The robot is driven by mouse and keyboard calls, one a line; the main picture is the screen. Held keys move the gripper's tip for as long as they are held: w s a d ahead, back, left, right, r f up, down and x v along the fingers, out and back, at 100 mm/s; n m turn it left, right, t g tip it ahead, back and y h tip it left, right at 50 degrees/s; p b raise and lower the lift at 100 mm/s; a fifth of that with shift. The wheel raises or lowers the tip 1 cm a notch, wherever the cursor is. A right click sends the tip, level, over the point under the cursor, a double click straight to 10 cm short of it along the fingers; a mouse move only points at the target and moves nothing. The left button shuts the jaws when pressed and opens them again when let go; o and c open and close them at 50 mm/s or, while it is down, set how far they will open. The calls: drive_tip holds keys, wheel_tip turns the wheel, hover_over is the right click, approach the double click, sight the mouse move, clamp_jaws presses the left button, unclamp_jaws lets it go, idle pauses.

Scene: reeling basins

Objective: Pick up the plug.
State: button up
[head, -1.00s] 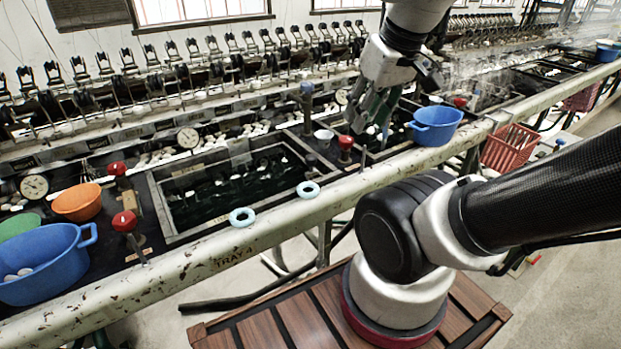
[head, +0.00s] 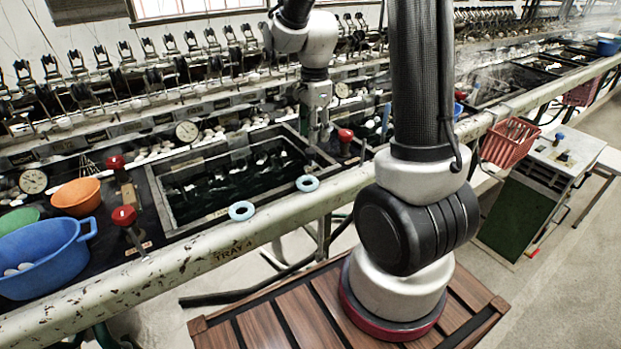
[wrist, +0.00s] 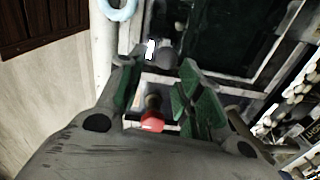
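In the wrist view a small dark grey rounded piece (wrist: 166,58), with a bright white patch beside it, shows between my fingertips; it looks like the plug, though it is blurred. My gripper (wrist: 158,72) is open, its green-padded fingers apart, with nothing held. In the head view my gripper (head: 319,138) points down over the right end of the dark basin (head: 168,212), and the piece under it is hidden there. I cannot tell whether a finger touches it.
A red valve knob (head: 345,135) stands close to my gripper's right; a red knob (wrist: 152,122) shows between the fingers in the wrist view. Two light blue rings (head: 307,183) lie on the front rail (head: 215,250). Blue (head: 45,260) and orange (head: 77,196) bowls stand left.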

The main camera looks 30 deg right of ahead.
sight(311, 161)
drive_tip(key=f+m, duration=0.1)
drive_tip(key=f, duration=0.1)
drive_tip(key=w+f+m, duration=0.1)
drive_tip(key=f, duration=0.1)
drive_tip(key=shift+w, duration=0.15)
wheel_tip(311, 161, down, 7)
drive_tip(key=shift+r, duration=0.1)
clamp_jaws()
